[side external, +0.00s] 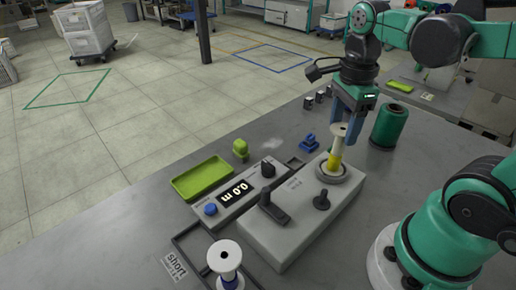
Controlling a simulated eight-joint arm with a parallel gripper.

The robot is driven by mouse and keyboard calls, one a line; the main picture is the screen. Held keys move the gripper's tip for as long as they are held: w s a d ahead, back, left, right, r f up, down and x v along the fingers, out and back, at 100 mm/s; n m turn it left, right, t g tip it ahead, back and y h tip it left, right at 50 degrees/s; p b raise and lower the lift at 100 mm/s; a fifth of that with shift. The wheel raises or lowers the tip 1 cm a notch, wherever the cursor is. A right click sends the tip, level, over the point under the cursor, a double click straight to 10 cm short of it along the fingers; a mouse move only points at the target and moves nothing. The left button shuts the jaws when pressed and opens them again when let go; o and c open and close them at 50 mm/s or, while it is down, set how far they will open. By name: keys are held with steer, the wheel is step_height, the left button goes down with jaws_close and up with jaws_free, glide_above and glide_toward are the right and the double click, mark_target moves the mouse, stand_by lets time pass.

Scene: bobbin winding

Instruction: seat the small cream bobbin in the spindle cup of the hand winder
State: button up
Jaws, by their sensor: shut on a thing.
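The small cream bobbin (337,148), with a pale top flange and a yellow lower part, stands roughly upright at the hand winder. My gripper (350,128) comes down from above with its blue fingers shut on the bobbin near its top. The spindle cup (332,174) is a grey ring on the far right end of the winder (300,215). The bobbin's lower end lines up with the cup opening in this view. I cannot tell whether it is fully down in the cup or slightly raised.
A green spool (389,126) stands just right of my gripper. A counter box (238,192) reading 0.0 m, a green tray (202,178) and small blue (309,143) and green (240,149) parts lie left. Another pale bobbin (225,257) with blue stands near the "short" label.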

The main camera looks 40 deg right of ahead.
steer(key=o, duration=1)
steer(key=shift+r, duration=3.55)
steer(key=w+a+f+n+t, duration=0.2)
steer(key=f+n+t, duration=0.1)
steer(key=n, duration=0.9)
steer(key=w+a+f+n+t, duration=0.3)
steer(key=f+n+t, duration=0.1)
steer(key=n, duration=0.8)
steer(key=shift+a, duration=0.25)
